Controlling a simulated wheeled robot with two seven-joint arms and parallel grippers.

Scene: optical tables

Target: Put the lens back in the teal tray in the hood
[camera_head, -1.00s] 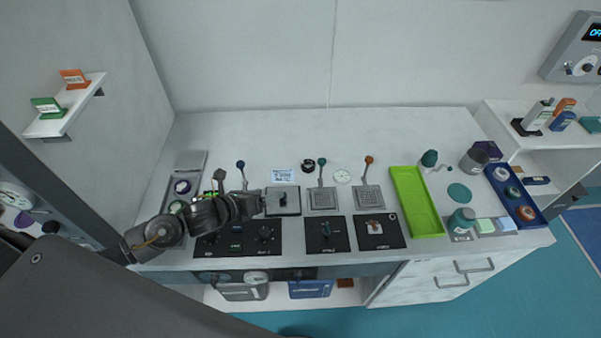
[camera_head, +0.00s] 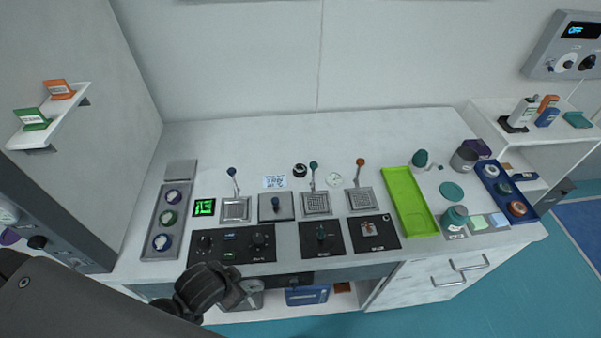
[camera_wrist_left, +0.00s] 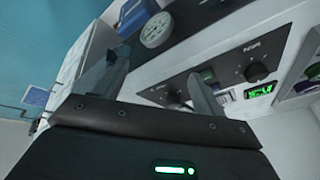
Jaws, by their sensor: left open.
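My left gripper (camera_head: 240,290) is low in front of the table's front edge in the head view. In the left wrist view its two fingers stand apart with nothing between them (camera_wrist_left: 158,88). I cannot pick out the lens for sure. Round, lens-like pieces sit in a grey tray (camera_head: 150,232) at the table's left end and in a blue tray (camera_head: 522,203) at its right end. No teal tray or hood can be told in these views. My right gripper is not in view.
Control panels (camera_head: 231,244) line the table's front. Several plates with upright levers (camera_head: 315,183) stand behind them. The back strip of the tabletop (camera_head: 320,135) is clear.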

